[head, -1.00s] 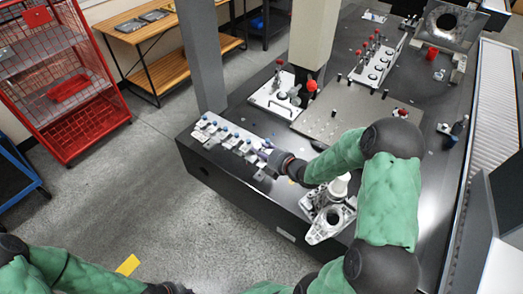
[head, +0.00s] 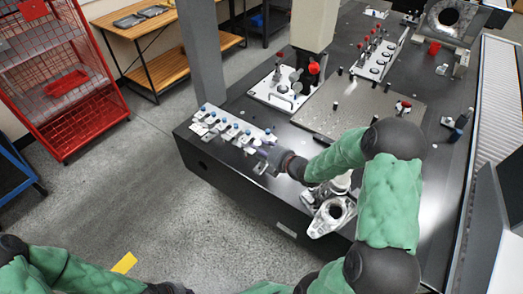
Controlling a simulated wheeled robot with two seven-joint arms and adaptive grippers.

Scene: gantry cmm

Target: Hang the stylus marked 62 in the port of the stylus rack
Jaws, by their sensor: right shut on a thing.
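The stylus rack (head: 212,131) is a light row of ports at the near left corner of the dark table, with several blue-topped styli in it. My right gripper (head: 266,156) is at the rack's right end, shut on a small stylus. That stylus is mostly hidden by the gripper and too small for me to read the mark 62. I cannot tell whether it touches the rack or which port is empty. My left forearm and dark wrist show at the bottom left; the left gripper is outside the picture.
A cast metal part (head: 331,214) stands close to my right wrist at the table's front edge. A white fixture plate (head: 281,92) with red-knobbed clamps and a grey perforated plate (head: 345,112) lie behind. A grey column (head: 202,55) rises behind the rack.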

